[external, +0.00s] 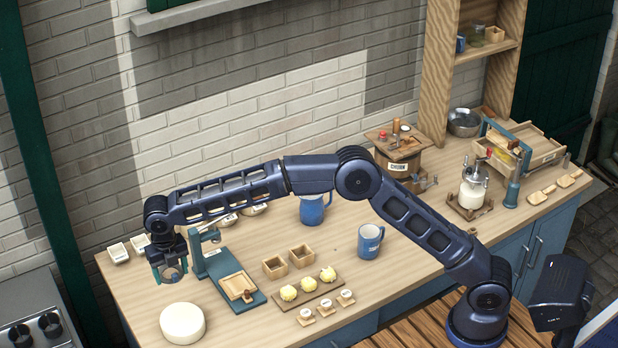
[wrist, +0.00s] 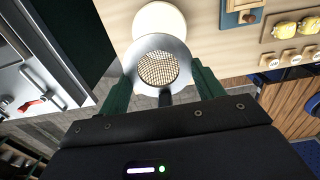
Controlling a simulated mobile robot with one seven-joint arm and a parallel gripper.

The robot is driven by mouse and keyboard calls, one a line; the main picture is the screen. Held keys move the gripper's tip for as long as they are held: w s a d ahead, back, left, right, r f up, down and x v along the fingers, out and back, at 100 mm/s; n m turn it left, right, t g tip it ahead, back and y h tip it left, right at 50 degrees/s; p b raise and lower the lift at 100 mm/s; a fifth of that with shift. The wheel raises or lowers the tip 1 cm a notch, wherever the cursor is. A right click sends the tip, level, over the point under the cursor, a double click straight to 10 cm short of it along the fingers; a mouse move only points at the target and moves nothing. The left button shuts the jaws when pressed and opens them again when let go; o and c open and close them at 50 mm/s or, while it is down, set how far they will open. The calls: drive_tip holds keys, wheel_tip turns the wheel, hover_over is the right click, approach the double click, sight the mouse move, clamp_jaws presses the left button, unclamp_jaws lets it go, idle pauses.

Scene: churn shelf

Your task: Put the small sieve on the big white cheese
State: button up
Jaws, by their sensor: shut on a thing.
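The big white cheese (external: 182,324) is a pale round wheel at the front left of the worktop. It also shows at the top of the wrist view (wrist: 158,20), partly covered by the sieve. The small sieve (wrist: 158,68) has a wide pale metal rim, a round mesh and a dark handle pointing back between my fingers. My gripper (external: 170,272) is shut on the sieve and holds it in the air behind the cheese, apart from it. In the wrist view, the green fingers of my gripper (wrist: 160,88) stand on both sides of the sieve.
A blue press stand with a wooden tray (external: 238,286) stands right of the cheese. A blue mug (external: 370,241) stands beyond. Small white tubs (external: 118,253) sit at the back left.

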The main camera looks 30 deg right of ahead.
sight(173, 282)
wheel_tip(173, 282, down, 17)
drive_tip(key=shift+r, duration=0.15)
idle(0.5)
drive_tip(key=o, duration=1)
wheel_tip(173, 282, up, 12)
drive_tip(key=shift+r, duration=0.1)
